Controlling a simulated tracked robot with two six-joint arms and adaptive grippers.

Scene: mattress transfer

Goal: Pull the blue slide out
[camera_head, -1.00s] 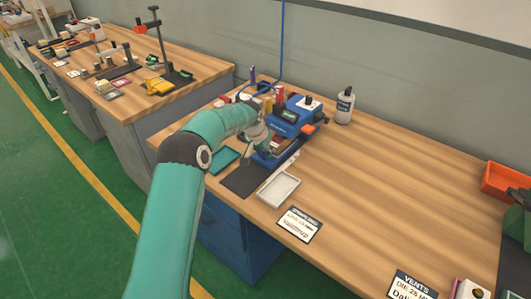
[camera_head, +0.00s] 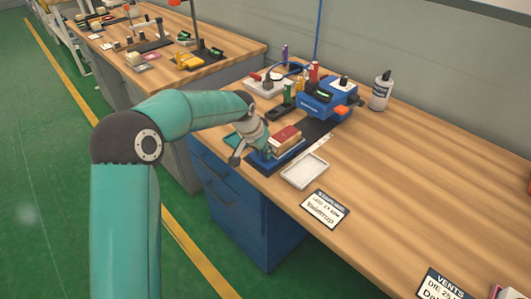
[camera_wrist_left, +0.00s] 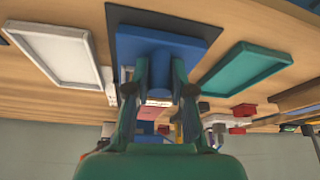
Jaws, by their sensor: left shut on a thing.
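In the left wrist view, the slide (camera_wrist_left: 165,42) is a broad blue piece at the fingers. My left gripper (camera_wrist_left: 160,75) is shut on the slide's front part there, though the exact grip is hard to see. My right gripper is not in view.
A white tray (camera_head: 304,172) lies right of the slide. A teal tray (camera_head: 233,141) lies left of it, partly behind my arm.

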